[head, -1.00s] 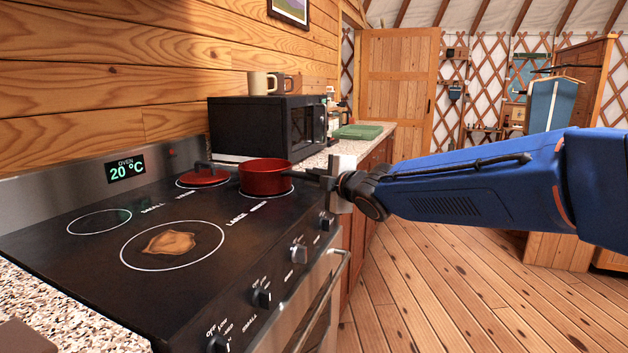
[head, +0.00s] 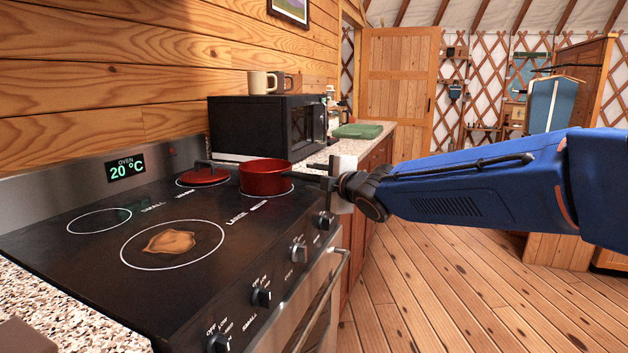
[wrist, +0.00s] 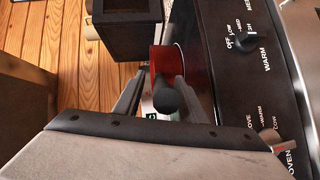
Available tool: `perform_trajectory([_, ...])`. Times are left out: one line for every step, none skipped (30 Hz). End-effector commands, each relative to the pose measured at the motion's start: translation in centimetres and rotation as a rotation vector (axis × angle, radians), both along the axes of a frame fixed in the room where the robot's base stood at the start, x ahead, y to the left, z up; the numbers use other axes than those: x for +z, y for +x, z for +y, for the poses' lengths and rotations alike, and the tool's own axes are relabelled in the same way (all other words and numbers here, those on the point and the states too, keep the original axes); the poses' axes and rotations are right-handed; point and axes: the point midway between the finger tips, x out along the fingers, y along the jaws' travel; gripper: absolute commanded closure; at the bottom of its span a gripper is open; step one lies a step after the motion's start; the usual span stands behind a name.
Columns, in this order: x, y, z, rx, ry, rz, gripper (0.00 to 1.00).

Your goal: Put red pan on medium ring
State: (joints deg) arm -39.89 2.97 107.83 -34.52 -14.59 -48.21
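The red pan (head: 265,178) sits on the medium ring (head: 284,193) at the back right of the black cooktop, and the ring's white outline shows around its base. Its dark handle (head: 312,178) points right, toward my gripper (head: 340,182). My gripper is open around the handle. Part of the pan (wrist: 165,62) shows beyond it in the wrist view.
The large ring (head: 124,262) has a brown stain. A black microwave (head: 250,128) stands behind the pan. Knobs (head: 262,297) line the stove's front edge. Open floor lies to the right.

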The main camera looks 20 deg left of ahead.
Motion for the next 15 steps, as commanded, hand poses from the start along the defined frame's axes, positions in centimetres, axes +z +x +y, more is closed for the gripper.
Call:
perform_trajectory([0.2, -0.4, -0.4, 0.0, 0.001, -0.001, 0.63])
perform_trajectory([0.3, -0.6, -0.7, 0.0, 0.001, -0.001, 0.63])
perform_trajectory([0.3, -0.9, -1.1, -0.001, 0.0, -0.001, 0.63])
perform_trajectory([0.3, -1.2, -1.4, -0.001, 0.0, -0.001, 0.63])
perform_trajectory([0.5, -1.5, -1.8, -0.001, 0.001, -0.002, 0.63])
perform_trajectory([0.6, -1.9, -2.3, -0.001, 0.001, -0.002, 0.63])
perform_trajectory([0.6, -2.3, -2.6, -0.001, 0.001, -0.001, 0.63])
perform_trajectory([0.7, -2.6, -3.0, -0.001, 0.001, -0.001, 0.63])
perform_trajectory([0.8, -3.1, -3.5, -0.001, 0.0, -0.003, 0.63])
perform_trajectory([0.9, -3.4, -3.9, -0.001, 0.001, -0.002, 0.63])
perform_trajectory([0.9, -3.7, -4.2, -0.001, 0.001, -0.001, 0.63])
perform_trajectory([1.1, -4.2, -4.7, -0.001, 0.001, -0.002, 0.63])
perform_trajectory([1.1, -4.5, -5.1, 0.0, 0.0, -0.003, 0.63])
perform_trajectory([1.2, -4.8, -5.4, 0.0, 0.001, -0.002, 0.63])
perform_trajectory([1.3, -5.3, -5.9, 0.0, 0.001, -0.002, 0.63])
